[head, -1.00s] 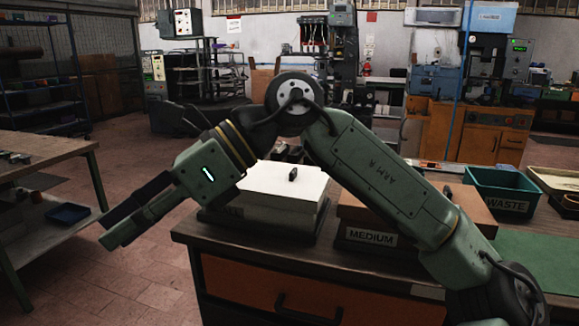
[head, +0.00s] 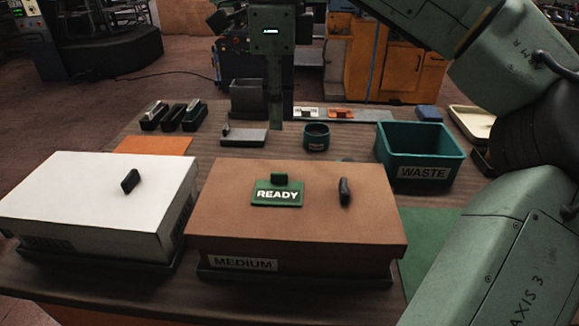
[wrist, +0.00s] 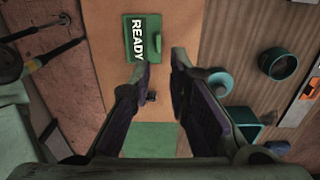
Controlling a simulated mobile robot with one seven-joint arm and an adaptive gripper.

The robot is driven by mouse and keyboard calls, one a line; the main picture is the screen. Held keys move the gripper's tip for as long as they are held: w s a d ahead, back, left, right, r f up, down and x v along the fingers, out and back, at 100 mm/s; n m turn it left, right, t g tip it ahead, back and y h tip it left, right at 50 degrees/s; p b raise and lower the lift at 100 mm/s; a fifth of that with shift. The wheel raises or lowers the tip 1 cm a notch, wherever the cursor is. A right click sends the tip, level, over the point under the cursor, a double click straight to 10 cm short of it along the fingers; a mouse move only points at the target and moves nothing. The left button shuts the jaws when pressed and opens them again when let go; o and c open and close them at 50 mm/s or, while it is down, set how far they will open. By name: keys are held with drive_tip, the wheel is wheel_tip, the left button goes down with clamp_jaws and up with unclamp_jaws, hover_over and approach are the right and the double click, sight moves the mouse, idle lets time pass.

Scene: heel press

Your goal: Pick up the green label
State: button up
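The green label (head: 277,192), marked READY with a small green tab, lies on the brown lid of the box marked MEDIUM (head: 225,235). In the wrist view the label (wrist: 143,38) is at the top, just beyond the fingertips. My gripper (head: 275,124) points down above the bench, its fingers seen edge-on behind the label in the head view. In the wrist view my gripper (wrist: 160,62) has its fingers spread with nothing held between them.
A dark handle (head: 345,191) stands on the brown lid, right of the label. A white box (head: 85,195) is on the left, with a dark handle. A green mat (head: 425,228) is at right.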

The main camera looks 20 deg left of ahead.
approach(278, 188)
drive_tip(key=shift+w+a+f, duration=0.25)
drive_tip(key=shift+w+f, duration=0.35)
drive_tip(key=shift+w, duration=0.1)
drive_tip(key=shift+s+a+f+p, duration=0.15)
drive_tip(key=shift+f+p, duration=0.55)
drive_tip(key=shift+f, duration=2.3)
drive_tip(key=shift+c, duration=0.2)
clamp_jaws()
